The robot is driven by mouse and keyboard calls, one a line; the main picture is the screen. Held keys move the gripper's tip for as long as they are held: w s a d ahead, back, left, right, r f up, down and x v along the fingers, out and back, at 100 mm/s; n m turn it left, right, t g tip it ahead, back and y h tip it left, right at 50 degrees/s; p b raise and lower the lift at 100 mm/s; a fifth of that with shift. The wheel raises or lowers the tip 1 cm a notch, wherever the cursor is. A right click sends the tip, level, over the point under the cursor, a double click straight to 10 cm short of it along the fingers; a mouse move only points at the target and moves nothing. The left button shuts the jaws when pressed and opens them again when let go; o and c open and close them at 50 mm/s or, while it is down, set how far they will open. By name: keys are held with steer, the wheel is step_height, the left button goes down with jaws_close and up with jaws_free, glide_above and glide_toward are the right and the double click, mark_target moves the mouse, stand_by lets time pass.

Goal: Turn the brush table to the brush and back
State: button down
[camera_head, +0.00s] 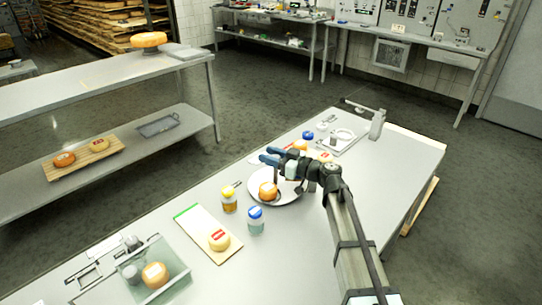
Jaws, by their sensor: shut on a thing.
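The brush table looks to be the round pale plate (287,198) on the near workbench, with an orange cheese wheel (267,191) on it. My gripper (271,156) reaches in from the right, over the far side of the plate. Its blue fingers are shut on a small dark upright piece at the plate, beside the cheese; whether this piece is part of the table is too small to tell. My gripper and wrist cover the right part of the plate. I cannot make out the brush clearly.
On the workbench (372,187), a yellow-capped jar (229,200) and a blue-capped jar (255,220) stand near the plate. A board (200,226) with a cheese and a glass-sided box (172,258) lie front left.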

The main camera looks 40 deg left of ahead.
steer(key=shift+g, duration=0.3)
steer(key=c, duration=0.7)
jaws_free()
steer(key=shift+c, duration=0.2)
steer(key=v, duration=1.3)
steer(key=shift+d, duration=0.4)
